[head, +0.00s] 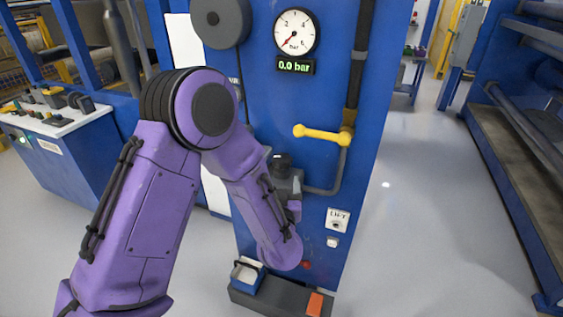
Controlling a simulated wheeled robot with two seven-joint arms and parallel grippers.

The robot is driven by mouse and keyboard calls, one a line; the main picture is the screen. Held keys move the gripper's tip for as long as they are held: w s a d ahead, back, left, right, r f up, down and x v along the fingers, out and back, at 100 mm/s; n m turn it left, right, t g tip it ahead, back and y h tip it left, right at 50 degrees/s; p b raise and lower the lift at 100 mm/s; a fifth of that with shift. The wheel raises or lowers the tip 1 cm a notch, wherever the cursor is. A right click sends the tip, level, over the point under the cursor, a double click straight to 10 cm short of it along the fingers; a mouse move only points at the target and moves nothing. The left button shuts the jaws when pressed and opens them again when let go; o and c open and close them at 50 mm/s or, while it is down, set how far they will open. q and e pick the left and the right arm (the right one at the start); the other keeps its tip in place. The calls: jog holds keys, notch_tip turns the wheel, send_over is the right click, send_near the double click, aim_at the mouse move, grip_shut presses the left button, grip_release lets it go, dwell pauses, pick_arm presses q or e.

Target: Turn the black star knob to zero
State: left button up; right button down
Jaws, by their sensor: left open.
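The black star knob (281,160) shows as a small dark cap on top of a dark grey regulator body (290,184) on the blue panel; its lobes are too small to make out. The round gauge (296,32) has its red needle pointing lower left, and the display (295,66) reads 0.0 bar. My left arm bends in front of the panel, and its forearm covers the left side of the regulator. My left gripper (292,204) is mostly hidden by the forearm, close to the regulator below the knob; it is open. I cannot tell whether it touches anything. My right gripper is not in view.
A yellow lever handle (322,133) sticks out right of the knob. A LIFT button plate (337,220) is lower right. A dark pedal base (265,294) stands on the floor. A control desk (62,125) is at left; open floor lies at right.

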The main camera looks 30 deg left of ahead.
aim_at(282, 167)
pick_arm(q)
jog(key=p+x, duration=0.1)
jog(key=x, duration=0.8)
jog(key=shift+f+p, duration=0.1)
jog(key=shift+p, duration=0.3)
jog(key=shift+c, duration=0.3)
jog(key=c, duration=0.7)
